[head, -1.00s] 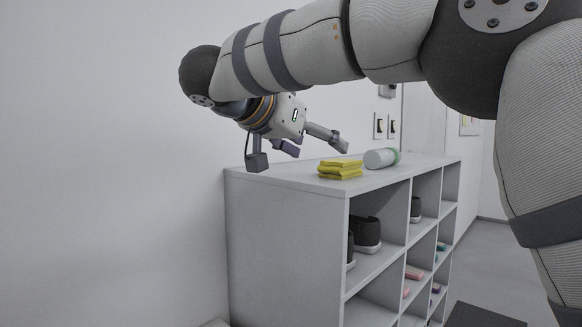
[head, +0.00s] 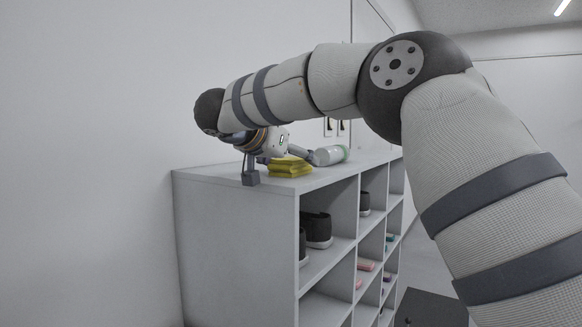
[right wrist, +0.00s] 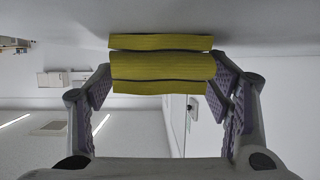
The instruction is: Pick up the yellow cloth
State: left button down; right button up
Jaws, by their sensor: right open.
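The yellow cloth (head: 290,170) is a folded stack lying on top of the white shelf unit (head: 235,185), near its front edge. In the right wrist view the cloth (right wrist: 162,66) spans nearly the whole gap between the fingertips. My right gripper (head: 276,164) is open and low over the shelf top, with one finger on the left of the cloth and the other behind it. In the right wrist view my right gripper (right wrist: 160,80) has its fingers at either side of the cloth; whether they touch it I cannot tell. My left gripper is not in view.
Dark shoes (head: 317,230) and small coloured items (head: 366,265) sit in the compartments below. A plain wall stands to the left.

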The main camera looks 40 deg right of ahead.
jog(key=c, duration=1.1)
jog(key=shift+c, duration=0.2)
